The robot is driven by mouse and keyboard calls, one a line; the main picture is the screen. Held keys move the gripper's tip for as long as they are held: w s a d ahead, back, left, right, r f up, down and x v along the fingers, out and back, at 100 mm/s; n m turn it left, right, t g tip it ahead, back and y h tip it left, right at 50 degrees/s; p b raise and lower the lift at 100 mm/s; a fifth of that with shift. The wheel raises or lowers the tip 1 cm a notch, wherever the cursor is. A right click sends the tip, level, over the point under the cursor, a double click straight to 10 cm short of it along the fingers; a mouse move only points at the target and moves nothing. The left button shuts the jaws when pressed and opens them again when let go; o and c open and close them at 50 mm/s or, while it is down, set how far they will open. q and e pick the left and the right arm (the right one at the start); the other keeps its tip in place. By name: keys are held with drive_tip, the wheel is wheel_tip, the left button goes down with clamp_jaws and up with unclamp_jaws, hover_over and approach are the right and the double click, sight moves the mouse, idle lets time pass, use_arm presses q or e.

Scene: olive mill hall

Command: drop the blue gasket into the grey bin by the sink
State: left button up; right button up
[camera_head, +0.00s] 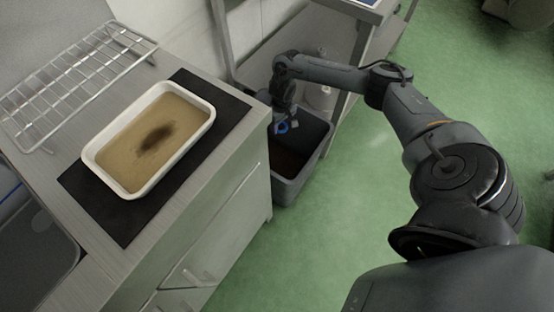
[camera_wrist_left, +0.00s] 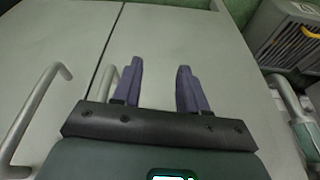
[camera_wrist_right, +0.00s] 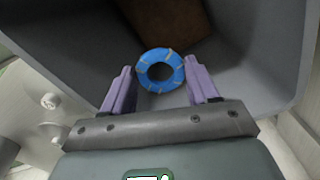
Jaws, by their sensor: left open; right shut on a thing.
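The blue gasket (camera_wrist_right: 147,73) is a ring with small yellowish marks. My right gripper (camera_wrist_right: 160,92) is shut on it, and the ring sits between the purple fingertips. In the head view the gasket (camera_head: 282,127) shows as a small blue spot at the right gripper, over the opening of the grey bin (camera_head: 289,187). The bin stands on the floor beside the counter cabinet. In the right wrist view the bin's inner wall (camera_wrist_right: 245,75) surrounds the gasket. My left gripper (camera_wrist_left: 157,88) is open and empty, in front of pale cabinet doors; it is not visible in the head view.
The counter holds a white tray (camera_head: 204,126) of brownish liquid on a black mat (camera_head: 112,222), and a wire rack (camera_head: 75,80). A sink basin (camera_head: 32,245) is at lower left. A metal shelf unit (camera_head: 350,75) stands behind the bin. Green floor (camera_head: 300,245) is open at right.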

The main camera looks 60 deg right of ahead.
drive_tip(key=o, duration=1.1)
drive_tip(key=shift+r, duration=0.1)
wheel_tip(320, 180, up, 11)
drive_tip(key=p, duration=0.7)
